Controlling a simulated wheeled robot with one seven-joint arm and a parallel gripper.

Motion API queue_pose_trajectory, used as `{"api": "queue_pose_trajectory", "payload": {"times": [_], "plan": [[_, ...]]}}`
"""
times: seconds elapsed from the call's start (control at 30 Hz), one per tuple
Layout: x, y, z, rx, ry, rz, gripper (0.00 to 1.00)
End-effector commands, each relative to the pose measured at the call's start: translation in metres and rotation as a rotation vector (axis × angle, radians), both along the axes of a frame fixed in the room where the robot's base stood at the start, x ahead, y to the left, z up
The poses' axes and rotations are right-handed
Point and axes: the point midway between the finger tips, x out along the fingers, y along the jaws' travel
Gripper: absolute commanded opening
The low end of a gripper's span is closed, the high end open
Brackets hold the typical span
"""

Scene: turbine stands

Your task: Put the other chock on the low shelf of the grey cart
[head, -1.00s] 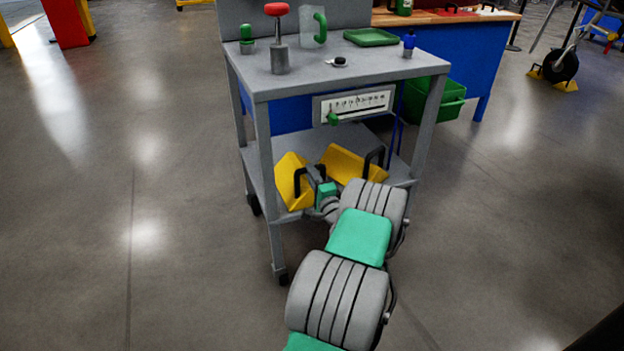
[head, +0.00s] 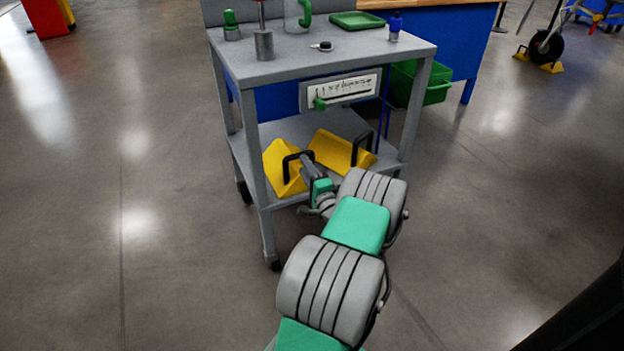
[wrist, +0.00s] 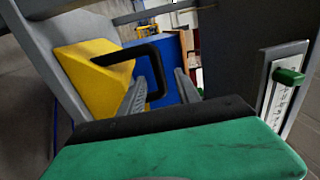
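Two yellow chocks with black handles rest on the low shelf (head: 240,150) of the grey cart. The left chock (head: 279,172) is near the front left post, and the right chock (head: 330,149) lies behind and to the right. My gripper (head: 307,167) is over the shelf beside the left chock, partly hidden by my own wrist. In the wrist view my gripper (wrist: 160,88) is open, its two fingers apart. One yellow chock (wrist: 88,80) is at the left there, and its black handle (wrist: 125,52) reaches between the fingers in the picture; I cannot tell whether they touch.
The cart's top (head: 350,58) holds a green tray (head: 357,21), a metal post and small items. A gauge panel (head: 340,91) hangs under it. A green bin (head: 425,85) and blue workbench (head: 458,50) stand behind.

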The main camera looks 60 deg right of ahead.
Motion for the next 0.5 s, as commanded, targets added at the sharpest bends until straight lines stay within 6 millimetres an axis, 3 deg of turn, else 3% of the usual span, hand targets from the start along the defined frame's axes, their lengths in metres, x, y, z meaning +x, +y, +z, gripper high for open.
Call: {"api": "queue_pose_trajectory", "payload": {"times": [0.1, 0.5], "plan": [[-0.022, 0.011, -0.005, -0.007, -0.001, -0.004, 0.40], [-0.060, 0.035, -0.009, -0.005, -0.001, 0.000, 0.40]]}}
